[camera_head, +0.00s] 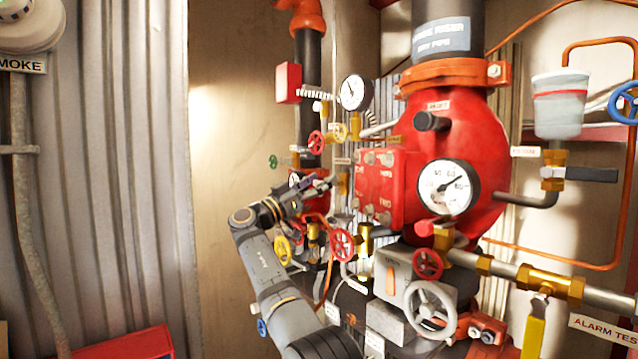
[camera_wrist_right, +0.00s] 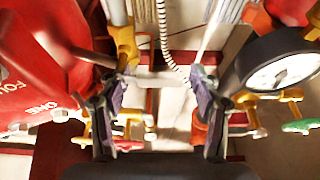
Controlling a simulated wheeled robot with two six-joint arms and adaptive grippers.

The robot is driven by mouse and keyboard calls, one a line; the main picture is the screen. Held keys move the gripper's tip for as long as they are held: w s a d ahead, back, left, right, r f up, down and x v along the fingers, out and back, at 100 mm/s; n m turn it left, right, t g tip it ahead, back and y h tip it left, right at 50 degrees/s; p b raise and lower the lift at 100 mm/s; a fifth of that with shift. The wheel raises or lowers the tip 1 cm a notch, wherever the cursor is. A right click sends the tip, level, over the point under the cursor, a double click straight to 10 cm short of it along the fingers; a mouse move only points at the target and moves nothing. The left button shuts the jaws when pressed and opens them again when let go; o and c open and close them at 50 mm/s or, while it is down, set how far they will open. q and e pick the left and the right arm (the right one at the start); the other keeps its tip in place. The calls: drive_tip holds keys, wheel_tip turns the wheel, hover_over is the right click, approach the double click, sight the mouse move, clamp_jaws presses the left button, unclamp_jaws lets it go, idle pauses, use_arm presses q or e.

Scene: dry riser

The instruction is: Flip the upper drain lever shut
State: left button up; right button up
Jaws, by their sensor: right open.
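My right gripper (camera_head: 322,186) is in front of the pipework left of the big red valve body (camera_head: 465,135). In the right wrist view its two dark fingers (camera_wrist_right: 160,108) stand apart, with nothing held between them. A pale bar (camera_wrist_right: 157,80) and brass fittings show beyond the gap. I cannot tell which handle is the upper drain lever. A dark lever (camera_head: 592,174) lies level on a brass valve under the grey cup at the right. A yellow lever (camera_head: 534,332) hangs down from a brass valve at lower right. My left gripper is not seen.
Red handwheels (camera_head: 342,245), a yellow handwheel (camera_head: 283,250) and a small gauge (camera_head: 355,92) crowd around my right gripper. A larger gauge (camera_head: 448,187) fronts the red valve. The bare wall (camera_head: 230,130) leaves free room to the left.

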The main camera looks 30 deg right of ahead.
drive_tip(key=v, duration=1.2)
drive_tip(key=shift+a, duration=0.1)
